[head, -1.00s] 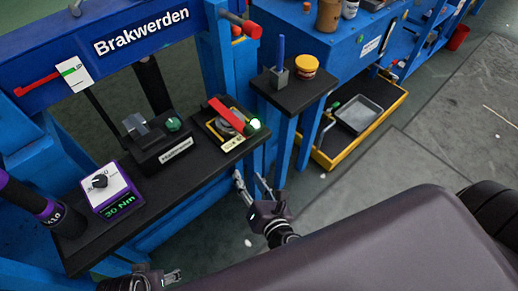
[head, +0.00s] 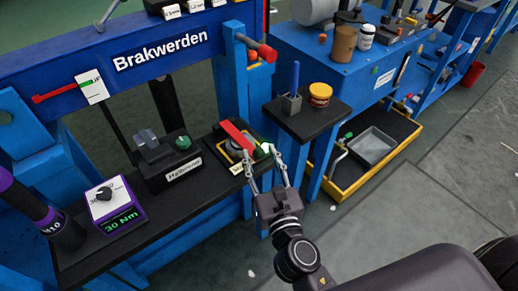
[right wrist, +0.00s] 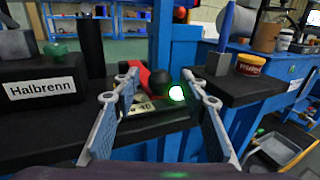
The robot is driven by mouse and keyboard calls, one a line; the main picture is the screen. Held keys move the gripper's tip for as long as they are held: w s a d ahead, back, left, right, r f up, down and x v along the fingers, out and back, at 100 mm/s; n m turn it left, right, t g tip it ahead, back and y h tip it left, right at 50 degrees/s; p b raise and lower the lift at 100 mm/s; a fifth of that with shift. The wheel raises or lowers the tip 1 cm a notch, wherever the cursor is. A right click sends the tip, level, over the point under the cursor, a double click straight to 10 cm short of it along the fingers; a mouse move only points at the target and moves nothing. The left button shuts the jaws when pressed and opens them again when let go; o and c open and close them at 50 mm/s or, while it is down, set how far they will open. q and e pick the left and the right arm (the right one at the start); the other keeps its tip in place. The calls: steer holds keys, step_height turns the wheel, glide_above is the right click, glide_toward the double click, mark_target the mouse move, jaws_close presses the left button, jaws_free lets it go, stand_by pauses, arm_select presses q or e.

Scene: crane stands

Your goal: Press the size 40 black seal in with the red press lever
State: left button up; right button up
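The seal press with its red lever (head: 238,138) stands at the right end of the black shelf in the head view. The lever also shows in the right wrist view (right wrist: 141,77), its dark round end between my fingers. A plate marked 40 (right wrist: 136,108) is on the press front, and a lit green-white lamp (right wrist: 176,93) is at its right. My right gripper (head: 265,168) is open and empty, its fingertips just in front of the press. The black seal cannot be made out. My left gripper is not in the head view.
A black block labelled Halbrenn (head: 167,160) and a 30 Nm dial box (head: 113,204) stand left of the press. A side shelf (head: 310,118) with a blue-handled tool (head: 294,88) and a yellow-red jar (head: 320,94) is to the right.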

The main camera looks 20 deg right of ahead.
steer(key=shift+w, duration=1)
jaws_close()
